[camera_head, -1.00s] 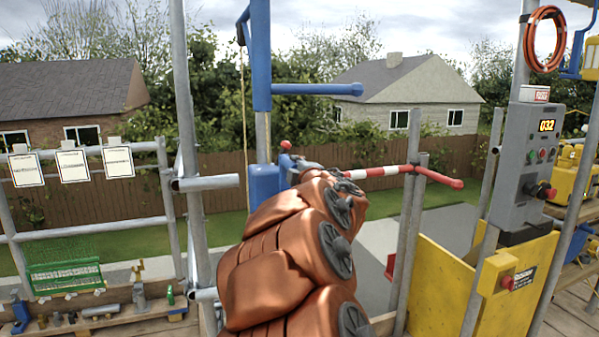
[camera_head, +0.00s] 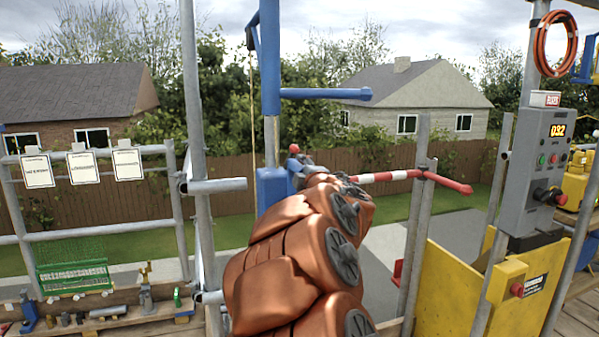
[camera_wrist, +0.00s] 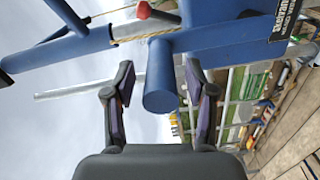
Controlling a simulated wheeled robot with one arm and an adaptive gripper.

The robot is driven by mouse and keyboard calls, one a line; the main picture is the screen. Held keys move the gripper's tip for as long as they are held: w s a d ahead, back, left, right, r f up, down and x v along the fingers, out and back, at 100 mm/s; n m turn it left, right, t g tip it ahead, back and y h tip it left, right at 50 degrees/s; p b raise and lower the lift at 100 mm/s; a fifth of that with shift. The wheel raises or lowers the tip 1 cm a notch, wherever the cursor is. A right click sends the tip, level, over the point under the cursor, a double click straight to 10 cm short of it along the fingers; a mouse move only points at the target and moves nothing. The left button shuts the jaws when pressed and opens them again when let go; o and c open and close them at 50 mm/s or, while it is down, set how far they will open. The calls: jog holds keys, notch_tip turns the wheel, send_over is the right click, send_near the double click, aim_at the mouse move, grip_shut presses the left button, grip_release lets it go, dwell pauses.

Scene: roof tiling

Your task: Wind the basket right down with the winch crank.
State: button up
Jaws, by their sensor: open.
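The blue winch body (camera_head: 272,188) sits on a post beside a grey scaffold pole in the head view. A red knob (camera_head: 294,148) shows at its upper right, and also in the wrist view (camera_wrist: 145,11). In the wrist view, a thick blue cylinder (camera_wrist: 159,84) points towards me from the winch. I cannot tell which of these parts is the crank's grip. My gripper (camera_wrist: 164,90) is open, with one finger on each side of the cylinder and gaps visible. My copper-covered arm hides the gripper's fingers in the head view. I cannot make out the basket.
A red-and-white bar (camera_head: 405,175) crosses to the right of the winch. A yellow panel (camera_head: 445,290) and a grey control box (camera_head: 540,170) reading 032 stand at the right. A green mesh crate (camera_head: 75,275) sits at the left. A blue overhead arm (camera_head: 325,93) juts right.

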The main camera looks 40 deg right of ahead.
jog(key=v, duration=1.2)
jog(key=shift+a, duration=0.1)
dwell(0.7)
